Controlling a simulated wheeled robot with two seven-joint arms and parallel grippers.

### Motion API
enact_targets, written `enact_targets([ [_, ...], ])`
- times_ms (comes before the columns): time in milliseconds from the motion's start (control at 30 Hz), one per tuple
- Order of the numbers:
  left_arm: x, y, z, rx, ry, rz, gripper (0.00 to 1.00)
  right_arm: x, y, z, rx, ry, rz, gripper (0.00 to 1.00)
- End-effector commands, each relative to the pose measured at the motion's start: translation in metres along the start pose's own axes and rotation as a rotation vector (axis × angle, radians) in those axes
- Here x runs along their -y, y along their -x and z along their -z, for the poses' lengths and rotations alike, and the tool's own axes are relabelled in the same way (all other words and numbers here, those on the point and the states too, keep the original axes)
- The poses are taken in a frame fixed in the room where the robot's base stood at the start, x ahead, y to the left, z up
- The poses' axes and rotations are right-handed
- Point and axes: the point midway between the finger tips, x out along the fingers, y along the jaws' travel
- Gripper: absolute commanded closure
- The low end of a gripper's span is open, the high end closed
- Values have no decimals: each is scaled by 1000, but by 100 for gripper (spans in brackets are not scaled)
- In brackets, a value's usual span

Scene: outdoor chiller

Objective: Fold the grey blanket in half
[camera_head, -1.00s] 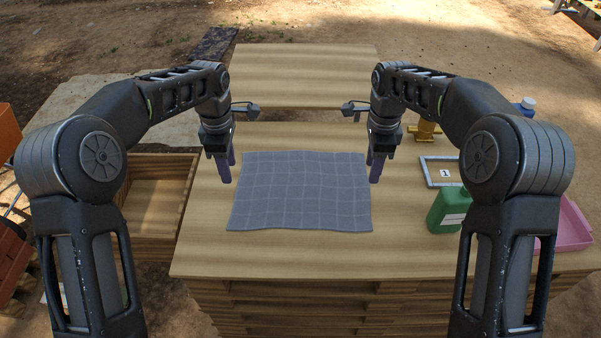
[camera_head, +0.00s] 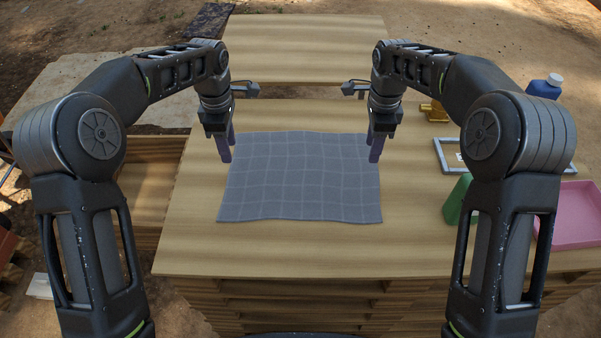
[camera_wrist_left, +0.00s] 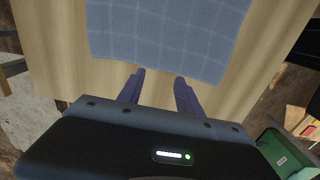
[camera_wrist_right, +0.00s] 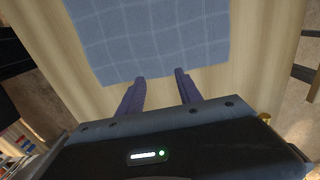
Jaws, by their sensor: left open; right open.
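The grey blanket (camera_head: 300,180) lies flat and spread out on the wooden table, with a light grid pattern and slightly wavy edges. My left gripper (camera_head: 229,150) is open and empty near the blanket's far left corner. My right gripper (camera_head: 376,152) is open and empty near its far right corner. In the left wrist view the blanket (camera_wrist_left: 165,35) lies beyond the purple fingers (camera_wrist_left: 158,85), with a corner close to the right finger. In the right wrist view the blanket (camera_wrist_right: 150,35) has its edge close to the fingertips (camera_wrist_right: 160,75). Neither gripper holds the cloth.
On the right of the table (camera_head: 270,255) are a green container (camera_head: 455,203), a pink tray (camera_head: 575,215), a grey frame (camera_head: 450,158) and a brass object (camera_head: 434,111). A blue bottle (camera_head: 545,87) stands further back. A wooden crate (camera_head: 150,190) is at the left. The table in front of the blanket is clear.

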Motion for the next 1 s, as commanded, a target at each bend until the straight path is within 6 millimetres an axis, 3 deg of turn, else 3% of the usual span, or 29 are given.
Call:
enact_targets([
  [267,1,-22,0,-1,-1,4,58,0,-22,1,-1,-1,-3,58],
  [600,1,-70,0,0,0,3,58,0,-70,0,0,0,-2,58],
  [1000,0,-80,0,0,0,1,58,0,-80,0,0,0,0,58],
])
